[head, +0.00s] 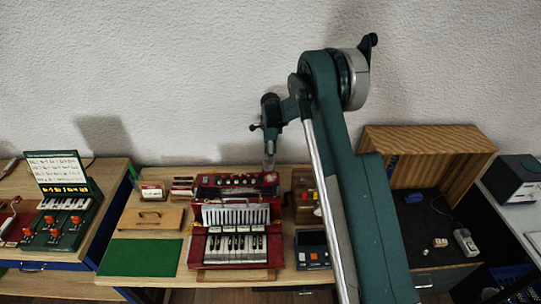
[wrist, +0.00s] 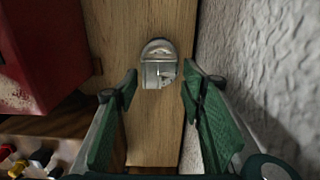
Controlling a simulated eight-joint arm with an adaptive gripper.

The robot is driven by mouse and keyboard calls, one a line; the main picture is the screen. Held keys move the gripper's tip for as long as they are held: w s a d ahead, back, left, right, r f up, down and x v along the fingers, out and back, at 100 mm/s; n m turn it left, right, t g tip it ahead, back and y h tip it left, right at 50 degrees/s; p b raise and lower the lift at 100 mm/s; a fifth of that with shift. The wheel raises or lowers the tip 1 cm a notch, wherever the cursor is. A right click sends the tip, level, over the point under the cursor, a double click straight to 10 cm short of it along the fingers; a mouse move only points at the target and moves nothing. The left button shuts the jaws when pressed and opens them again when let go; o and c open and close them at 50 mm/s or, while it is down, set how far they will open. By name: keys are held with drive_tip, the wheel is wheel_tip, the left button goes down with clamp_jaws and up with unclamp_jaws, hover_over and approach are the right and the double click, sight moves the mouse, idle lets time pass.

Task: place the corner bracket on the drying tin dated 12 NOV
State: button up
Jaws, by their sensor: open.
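A small shiny metal piece (wrist: 158,64), which looks like the corner bracket, lies on a bare strip of the wooden table in the wrist view. Its upper end is rounded and its lower part is squarer. My gripper (wrist: 159,80) is open, its green fingers apart on the left and right of the piece in the picture. I cannot tell the height left between them. In the head view my gripper (head: 269,165) hangs behind the red keyboard instrument, and the metal piece is hidden. I cannot make out a drying tin or any date 12 NOV.
The red keyboard instrument (head: 235,220) stands close to my gripper, with the wall (wrist: 255,70) on the other side. A green mat (head: 140,257), a wooden board (head: 151,218) and a small box (head: 152,191) are at left. A wooden-sided bay (head: 430,150) is at right.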

drive_tip(key=shift+r, duration=0.2)
wheel_tip(320, 180, up, 12)
idle(0.8)
idle(0.5)
drive_tip(key=s+d+r+n+t, duration=0.2)
drive_tip(key=s+d+r+n, duration=0.3)
drive_tip(key=s+r, duration=0.8)
drive_tip(key=s+d+r+n+t, duration=0.1)
drive_tip(key=s+d+r+n, duration=0.4)
drive_tip(key=s+r, duration=0.7)
drive_tip(key=s+d+r+n+t, duration=0.1)
drive_tip(key=s+d+n, duration=0.15)
drive_tip(key=s, duration=0.65)
drive_tip(key=s+d+r+n+t, duration=0.1)
drive_tip(key=s+d+r, duration=0.15)
drive_tip(key=s, duration=0.65)
drive_tip(key=s+d+f+n+t, duration=0.1)
drive_tip(key=s+f+n, duration=0.1)
drive_tip(key=s, duration=0.5)
drive_tip(key=s+d+f+n+t, duration=0.1)
drive_tip(key=s+d+f+n, duration=0.1)
drive_tip(key=s+f, duration=0.2)
drive_tip(key=s, duration=0.3)
drive_tip(key=shift+s+d+f+n, duration=0.2)
drive_tip(key=shift+s+f+n, duration=0.15)
drive_tip(key=shift+s, duration=0.05)
